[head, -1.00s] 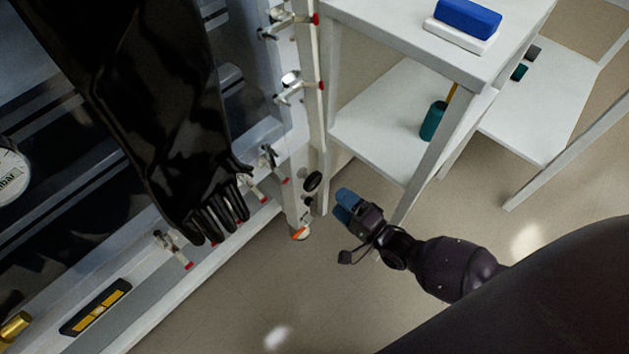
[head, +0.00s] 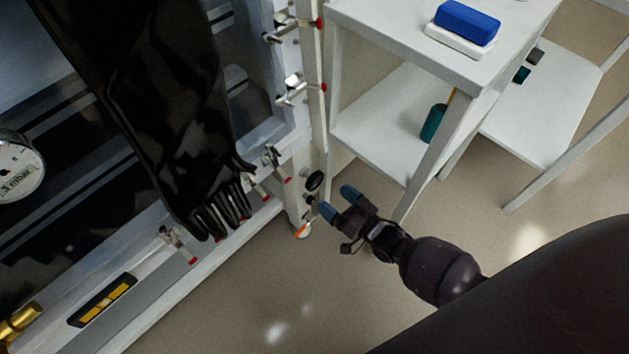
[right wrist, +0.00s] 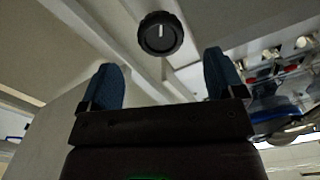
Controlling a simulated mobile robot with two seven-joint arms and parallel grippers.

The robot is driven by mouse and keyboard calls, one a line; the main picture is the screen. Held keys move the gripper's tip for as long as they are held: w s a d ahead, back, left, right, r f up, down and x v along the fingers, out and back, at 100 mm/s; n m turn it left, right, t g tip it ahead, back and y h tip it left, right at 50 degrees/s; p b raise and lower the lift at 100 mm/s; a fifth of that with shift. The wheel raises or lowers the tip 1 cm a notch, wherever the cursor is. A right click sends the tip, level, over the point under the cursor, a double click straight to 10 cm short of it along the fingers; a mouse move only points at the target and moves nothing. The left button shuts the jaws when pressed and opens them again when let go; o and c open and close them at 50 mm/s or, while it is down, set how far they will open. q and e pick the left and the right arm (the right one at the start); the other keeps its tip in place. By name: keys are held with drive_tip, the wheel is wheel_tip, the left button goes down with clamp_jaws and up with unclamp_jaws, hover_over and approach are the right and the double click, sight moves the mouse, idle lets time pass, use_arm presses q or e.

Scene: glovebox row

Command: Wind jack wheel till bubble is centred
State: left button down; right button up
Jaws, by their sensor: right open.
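The black jack wheel (head: 314,181) sits on the white post at the glovebox's lower corner. In the right wrist view a round black knob with a white mark (right wrist: 160,33), apparently this wheel, lies ahead, centred between the fingers. My right gripper (head: 338,201) is open and empty, its blue fingertips just right of the wheel and apart from it; it also shows in the right wrist view (right wrist: 160,78). The spirit level (head: 102,299), black with a yellow face, lies on the lower left ledge. Its bubble is too small to read. My left gripper is out of view.
A black glove (head: 180,130) hangs over the glovebox front. Red-tipped clamps (head: 299,89) line the frame. A white shelf unit (head: 390,125) stands close behind my right gripper. An orange piece (head: 301,230) sits by the post's foot. Floor below is clear.

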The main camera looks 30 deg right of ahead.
sight(317, 184)
drive_tip(key=b+x, duration=0.1)
drive_tip(key=x, duration=0.6)
drive_tip(key=shift+f, duration=0.15)
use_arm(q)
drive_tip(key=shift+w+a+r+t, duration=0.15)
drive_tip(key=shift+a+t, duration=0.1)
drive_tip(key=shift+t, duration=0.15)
use_arm(e)
drive_tip(key=shift+w+a, duration=0.1)
drive_tip(key=shift+w, duration=0.2)
drive_tip(key=shift+c, duration=0.3)
drive_tip(key=c, duration=0.9)
drive_tip(key=shift+o, duration=0.2)
drive_tip(key=shift+m, duration=0.8)
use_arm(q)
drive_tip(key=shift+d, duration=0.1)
use_arm(e)
drive_tip(key=o, duration=0.9)
